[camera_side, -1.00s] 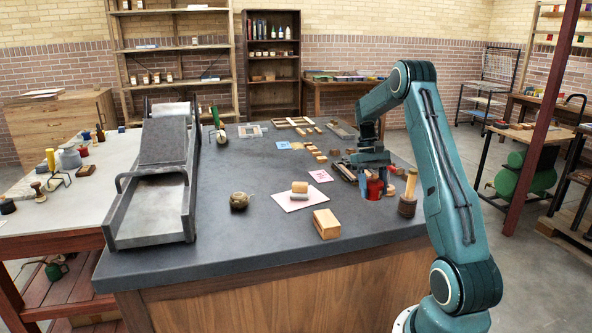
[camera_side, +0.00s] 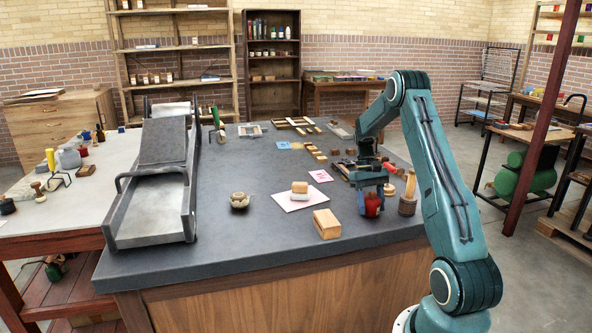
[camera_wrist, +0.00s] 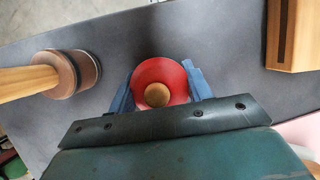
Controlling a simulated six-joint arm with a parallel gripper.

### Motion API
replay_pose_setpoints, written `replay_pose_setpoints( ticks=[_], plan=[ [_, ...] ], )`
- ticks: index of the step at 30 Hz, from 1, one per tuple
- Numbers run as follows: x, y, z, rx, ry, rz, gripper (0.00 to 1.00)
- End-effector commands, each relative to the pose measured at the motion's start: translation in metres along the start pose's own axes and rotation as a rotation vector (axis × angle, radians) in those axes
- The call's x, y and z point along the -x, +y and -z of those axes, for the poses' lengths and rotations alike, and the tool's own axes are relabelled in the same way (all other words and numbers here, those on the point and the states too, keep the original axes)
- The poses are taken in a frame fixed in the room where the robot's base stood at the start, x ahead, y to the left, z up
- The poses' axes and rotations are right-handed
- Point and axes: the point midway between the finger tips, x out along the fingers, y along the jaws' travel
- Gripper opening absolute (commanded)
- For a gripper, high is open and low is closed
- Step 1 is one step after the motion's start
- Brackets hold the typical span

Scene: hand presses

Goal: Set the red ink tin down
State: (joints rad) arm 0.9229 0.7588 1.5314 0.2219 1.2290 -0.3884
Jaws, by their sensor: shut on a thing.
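The red ink tin (camera_side: 372,206) is between the two blue fingers of my gripper (camera_side: 371,192), near the right front part of the dark table. In the wrist view, the tin (camera_wrist: 160,72) shows from above as a round red shape with a tan round piece at its middle. My gripper (camera_wrist: 160,90) is shut on it, with one finger on each side. The tin looks upright and very low over the tabletop. I cannot tell whether its base touches the surface.
A wooden-handled round tool (camera_side: 407,204) stands close to the right of the tin. A wooden block (camera_side: 327,224) lies to the left, and a white sheet (camera_side: 287,202) lies beyond it. A grey press (camera_side: 150,215) fills the table's left side. Bare tabletop lies around the tin.

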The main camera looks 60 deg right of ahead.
Motion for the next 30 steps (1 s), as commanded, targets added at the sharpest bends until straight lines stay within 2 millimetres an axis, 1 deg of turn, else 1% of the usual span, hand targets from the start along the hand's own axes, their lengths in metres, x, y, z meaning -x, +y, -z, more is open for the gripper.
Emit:
replay_pose_setpoints(
  ticks=[7,8,9,11,23,26,30],
  plan=[
    [-0.002,0.000,0.001,0.000,0.001,0.000,0.04],
    [-0.003,0.000,0.001,0.000,0.000,0.000,0.52],
    [-0.002,0.000,0.001,0.000,0.001,0.000,0.59],
    [-0.002,0.000,0.001,0.000,0.000,0.000,0.71],
    [0.000,0.000,0.000,-0.001,0.001,0.000,0.72],
    [0.005,0.000,0.000,-0.001,0.001,-0.001,0.72],
    [0.018,0.000,0.001,0.000,0.002,-0.002,0.72]
  ],
)
